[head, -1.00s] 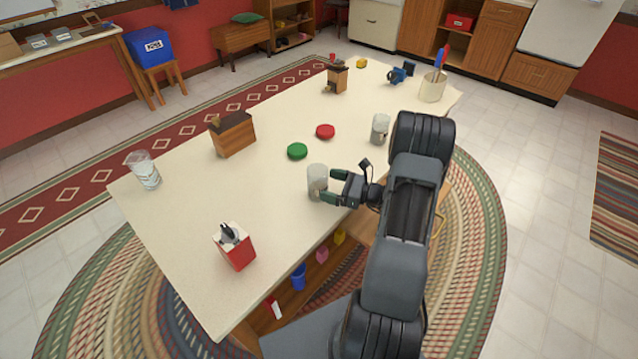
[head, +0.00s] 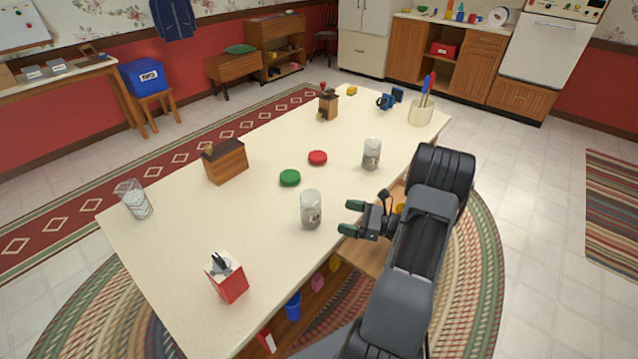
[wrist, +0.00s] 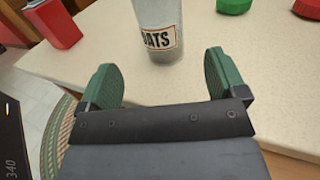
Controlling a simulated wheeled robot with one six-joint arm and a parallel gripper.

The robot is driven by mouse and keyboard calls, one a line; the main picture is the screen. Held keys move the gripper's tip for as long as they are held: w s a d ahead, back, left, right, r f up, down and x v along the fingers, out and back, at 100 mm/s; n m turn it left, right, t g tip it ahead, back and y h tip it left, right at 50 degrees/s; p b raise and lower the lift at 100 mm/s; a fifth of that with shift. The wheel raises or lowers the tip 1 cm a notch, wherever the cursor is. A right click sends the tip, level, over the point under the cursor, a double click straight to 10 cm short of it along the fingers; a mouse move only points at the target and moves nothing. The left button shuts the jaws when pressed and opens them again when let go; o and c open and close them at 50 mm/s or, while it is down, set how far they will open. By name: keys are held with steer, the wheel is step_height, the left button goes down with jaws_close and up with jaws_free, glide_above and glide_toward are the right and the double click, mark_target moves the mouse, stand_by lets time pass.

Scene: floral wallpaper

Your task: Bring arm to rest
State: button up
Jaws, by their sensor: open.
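My gripper (head: 347,218) is open and empty, with green fingertips, at the near edge of the cream table (head: 180,235). A clear jar (head: 311,209) stands upright on the table just left of the fingertips, apart from them. In the wrist view the jar (wrist: 158,15) stands beyond the two spread green fingers (wrist: 161,75), and its label reads "OATS", partly cut. My arm reaches in from the lower right.
A second jar (head: 372,154) stands behind my gripper. Green (head: 290,178) and red (head: 317,158) lids lie mid-table. A red box (head: 228,281) stands at the near left, a wooden box (head: 226,161) farther back. Open floor (head: 540,230) lies right of my arm.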

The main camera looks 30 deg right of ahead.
steer(key=s+a+f+n+g, duration=0.1)
steer(key=g, duration=0.1)
steer(key=s+a+f+n+g, duration=0.1)
steer(key=s+f+g, duration=0.1)
steer(key=shift+s+a+f+n, duration=0.2)
steer(key=shift+a+f+n, duration=0.05)
steer(key=shift+a+n, duration=0.15)
steer(key=s+a+r+n+g+h+p, duration=0.1)
steer(key=s+a+r+n+g+h, duration=0.4)
steer(key=n+g, duration=0.35)
steer(key=s+a+r+n+t+h+p, duration=0.1)
steer(key=a+r+n+h, duration=0.3)
steer(key=r+n, duration=0.4)
steer(key=s+a+r+n+t+h+p, duration=0.2)
steer(key=a+r+n+h+p, duration=0.1)
steer(key=a+r+n, duration=0.4)
step_height(320, 180, up, 3)
steer(key=shift+r+n+h, duration=0.15)
steer(key=shift+n+h, duration=0.2)
steer(key=shift+h, duration=0.05)
